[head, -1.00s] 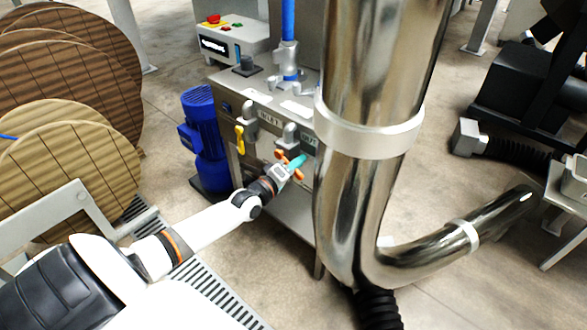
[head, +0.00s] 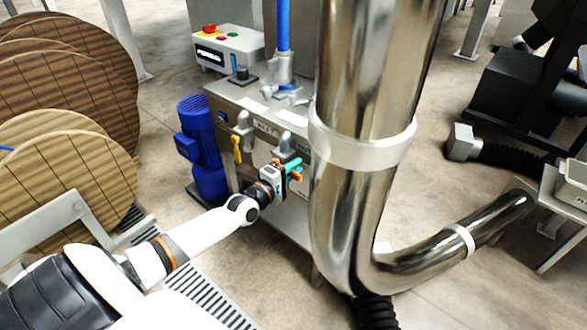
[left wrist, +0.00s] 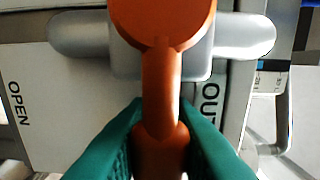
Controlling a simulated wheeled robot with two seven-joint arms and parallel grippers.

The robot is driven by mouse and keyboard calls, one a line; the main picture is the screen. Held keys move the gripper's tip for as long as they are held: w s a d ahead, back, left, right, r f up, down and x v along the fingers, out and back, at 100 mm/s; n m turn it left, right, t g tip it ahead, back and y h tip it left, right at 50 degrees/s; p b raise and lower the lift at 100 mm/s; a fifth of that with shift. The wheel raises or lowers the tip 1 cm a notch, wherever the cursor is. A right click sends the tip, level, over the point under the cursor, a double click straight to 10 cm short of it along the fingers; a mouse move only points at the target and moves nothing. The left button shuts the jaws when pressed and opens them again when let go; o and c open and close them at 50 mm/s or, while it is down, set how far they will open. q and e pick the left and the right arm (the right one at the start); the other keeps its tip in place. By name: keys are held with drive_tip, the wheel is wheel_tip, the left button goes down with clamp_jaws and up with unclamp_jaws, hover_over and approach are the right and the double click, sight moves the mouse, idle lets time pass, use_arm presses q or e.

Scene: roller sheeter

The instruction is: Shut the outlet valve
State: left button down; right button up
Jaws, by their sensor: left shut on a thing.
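The outlet valve's orange handle (left wrist: 162,85) fills the middle of the left wrist view, on a grey valve body (left wrist: 90,35). The teal fingertips of my left gripper (left wrist: 162,150) are shut on the handle's narrow stem, one on each side. In the head view my left gripper (head: 290,172) is at the machine's front, and parts of the orange handle (head: 297,177) show around its fingers. The outlet label is partly hidden behind the handle and fingers. My right gripper is not in view.
The inlet valve with a yellow handle (head: 237,149) hangs just left of the outlet valve. A large shiny pipe (head: 365,80) stands close on the right. A blue motor (head: 203,145) and wooden cable reels (head: 65,150) are to the left.

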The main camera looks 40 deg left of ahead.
use_arm(q)
drive_tip(key=c, duration=1.3)
unclamp_jaws()
drive_tip(key=shift+o, duration=0.2)
drive_tip(key=s+p, duration=0.1)
drive_tip(key=s, duration=0.6)
drive_tip(key=shift+s+a, duration=0.25)
drive_tip(key=shift+a, duration=0.05)
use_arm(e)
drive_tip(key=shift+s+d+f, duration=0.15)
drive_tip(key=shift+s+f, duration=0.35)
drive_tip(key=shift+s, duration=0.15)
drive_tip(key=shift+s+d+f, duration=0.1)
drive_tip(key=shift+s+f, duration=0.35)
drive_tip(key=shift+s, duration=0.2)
